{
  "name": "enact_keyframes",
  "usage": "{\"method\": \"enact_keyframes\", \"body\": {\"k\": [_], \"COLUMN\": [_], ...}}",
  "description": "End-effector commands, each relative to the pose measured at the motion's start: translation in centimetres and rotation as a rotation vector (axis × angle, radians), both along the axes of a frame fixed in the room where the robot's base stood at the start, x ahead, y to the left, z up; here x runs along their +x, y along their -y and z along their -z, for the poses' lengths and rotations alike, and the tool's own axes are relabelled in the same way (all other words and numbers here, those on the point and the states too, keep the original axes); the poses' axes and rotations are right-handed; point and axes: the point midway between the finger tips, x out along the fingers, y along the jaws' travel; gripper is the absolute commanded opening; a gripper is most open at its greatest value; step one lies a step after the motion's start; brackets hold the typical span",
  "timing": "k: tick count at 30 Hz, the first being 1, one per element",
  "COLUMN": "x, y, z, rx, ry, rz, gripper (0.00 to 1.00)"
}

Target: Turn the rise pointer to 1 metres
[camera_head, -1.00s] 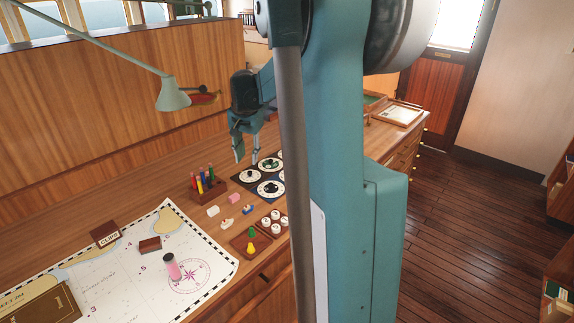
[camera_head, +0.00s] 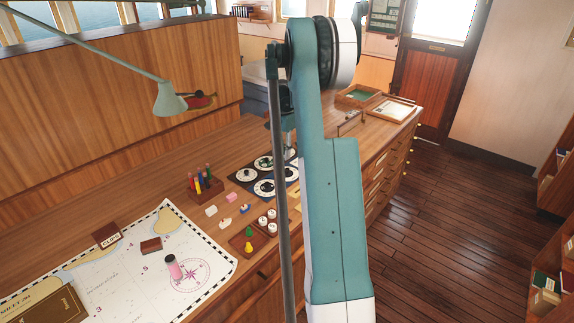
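Several white round dials with dark pointers are set in a dark panel (camera_head: 252,174) on the wooden desk. One dial (camera_head: 264,162) shows at the back left and another (camera_head: 265,188) at the front left. The dials on the right are partly hidden by my arm. Labels and pointer readings are too small to read, so I cannot tell which dial is the rise one. My gripper (camera_head: 289,142) hangs over the right part of the panel, pointing down. Its fingertips are mostly hidden behind my arm, so its opening and any contact with a dial cannot be told.
A pen block (camera_head: 206,187) with coloured pens stands left of the panel. Small blocks, a tray (camera_head: 238,246) with green and yellow pieces, and white round knobs (camera_head: 267,220) lie in front. A chart (camera_head: 130,280) covers the near left. A lamp (camera_head: 169,98) hangs over the desk.

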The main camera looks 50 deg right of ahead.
Motion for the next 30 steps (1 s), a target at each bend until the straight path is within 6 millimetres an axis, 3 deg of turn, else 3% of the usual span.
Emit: {"method": "enact_keyframes", "body": {"k": [7, 22, 30], "x": [-0.6, -0.6, -0.5], "y": [2.3, 2.4, 2.4], "z": [1.3, 1.6, 3.7], "rx": [0.012, 0.012, 0.012], "ry": [-0.012, -0.013, -0.013], "rz": [0.048, 0.051, 0.051], "gripper": [0.29, 0.29, 0.29]}}
